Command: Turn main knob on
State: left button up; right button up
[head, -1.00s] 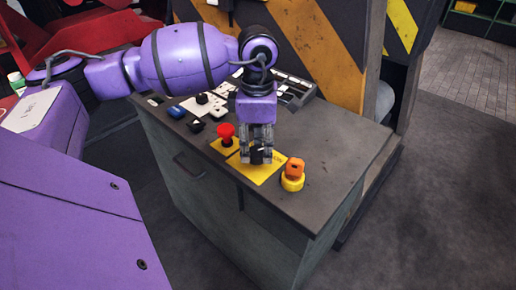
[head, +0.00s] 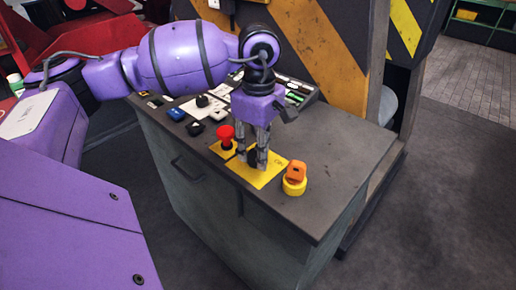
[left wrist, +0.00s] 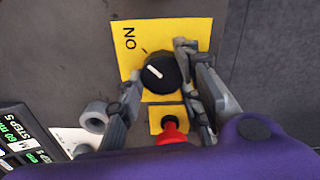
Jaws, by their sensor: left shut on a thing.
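The main knob (left wrist: 160,73) is a round black knob with a white pointer mark, on a yellow plate (left wrist: 135,70) lettered "ON". In the left wrist view its pointer slants toward the upper left, roughly toward the lettering. My right gripper is in neither view.
A red mushroom button (head: 226,134) stands close beside the fingers. Blue, black and white controls (head: 203,113) lie behind. The console top (head: 340,150) is bare toward the right.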

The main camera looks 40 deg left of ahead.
pick_arm(q)
jog(key=shift+w+r, duration=0.15)
jog(key=o, duration=0.8)
jog(key=shift+o, duration=1.4)
jog(key=shift+d, duration=0.1)
notch_tip(320, 180, up, 12)
